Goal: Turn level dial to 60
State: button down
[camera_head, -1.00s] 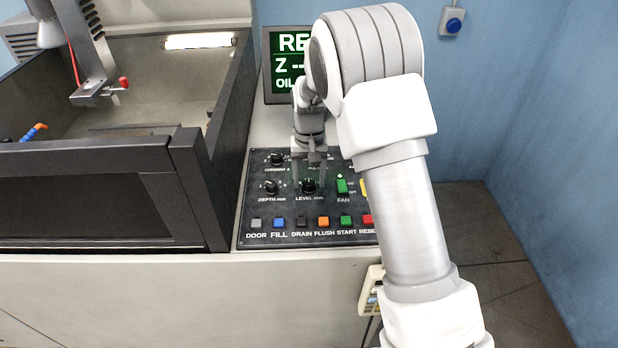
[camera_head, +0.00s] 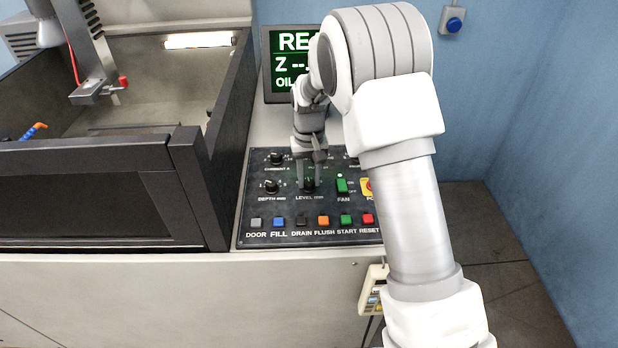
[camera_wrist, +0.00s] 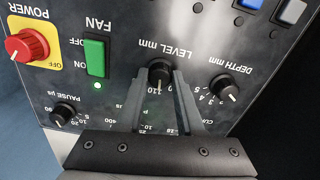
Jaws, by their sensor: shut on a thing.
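The level dial (camera_head: 308,185) is a small black knob on the dark control panel (camera_head: 330,208), above the label LEVEL mm. In the wrist view the level dial (camera_wrist: 160,74) appears upside down, with its pale pointer line toward the 110 mark; the other numbers of its scale are mostly hidden by the fingers. My gripper (camera_head: 307,184) reaches down from above, and its two grey fingers are shut on the level dial, one on each side. In the wrist view the fingertips of my gripper (camera_wrist: 162,76) flank the knob.
The depth dial (camera_head: 271,187) is left of the level dial, and the green fan switch (camera_head: 342,186) is to its right. A row of coloured buttons (camera_head: 323,221) runs along the panel's front. The red power knob (camera_wrist: 27,46) is on a yellow plate. The dark tank wall (camera_head: 205,185) stands to the left.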

aim_at(309, 181)
jog(key=n, duration=0.4)
jog(key=shift+n, duration=1.6)
jog(key=c, duration=0.5)
grip_release()
jog(key=shift+c, duration=0.2)
notch_tip(309, 181, up, 18)
jog(key=shift+f, duration=0.25)
